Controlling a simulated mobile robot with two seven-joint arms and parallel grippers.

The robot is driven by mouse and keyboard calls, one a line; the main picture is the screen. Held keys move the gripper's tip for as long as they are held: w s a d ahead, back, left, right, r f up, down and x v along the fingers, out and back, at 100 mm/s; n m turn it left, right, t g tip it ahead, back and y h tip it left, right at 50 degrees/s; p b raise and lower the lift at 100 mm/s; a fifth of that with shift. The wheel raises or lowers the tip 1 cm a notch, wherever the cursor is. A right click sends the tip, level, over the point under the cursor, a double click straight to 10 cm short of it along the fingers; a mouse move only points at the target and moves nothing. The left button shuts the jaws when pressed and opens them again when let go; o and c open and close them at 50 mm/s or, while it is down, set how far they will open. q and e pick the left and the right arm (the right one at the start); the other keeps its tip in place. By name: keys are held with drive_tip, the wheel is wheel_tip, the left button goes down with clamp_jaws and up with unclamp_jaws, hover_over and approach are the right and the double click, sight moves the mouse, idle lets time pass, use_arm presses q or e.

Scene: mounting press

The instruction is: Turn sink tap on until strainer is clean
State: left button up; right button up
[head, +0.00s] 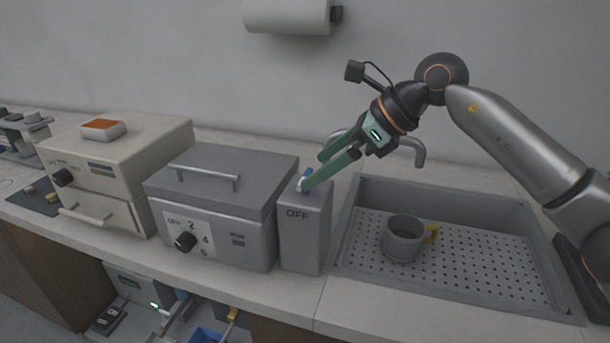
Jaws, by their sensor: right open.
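The sink (345,225) is a grey basin with a perforated floor at the right of the head view. A grey strainer (403,243) with a yellow handle stands upright on that floor; I cannot tell how clean it is. The tap (420,152) is a grey curved spout behind the sink, partly hidden by my right gripper. A grey post marked OFF (303,235) stands left of the sink, with a small blue part on top. My right gripper (312,172) is open, its green fingers at the post's top by the blue part; contact is unclear. No water shows. My left gripper is out of view.
A grey lidded box with a dial (212,205) stands close left of the post. A cream machine (110,180) is further left. A paper roll (287,16) hangs on the wall. A narrow counter strip (370,318) is clear in front of the sink.

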sight(306, 176)
drive_tip(key=shift+x, duration=2.4)
drive_tip(key=c, duration=1.2)
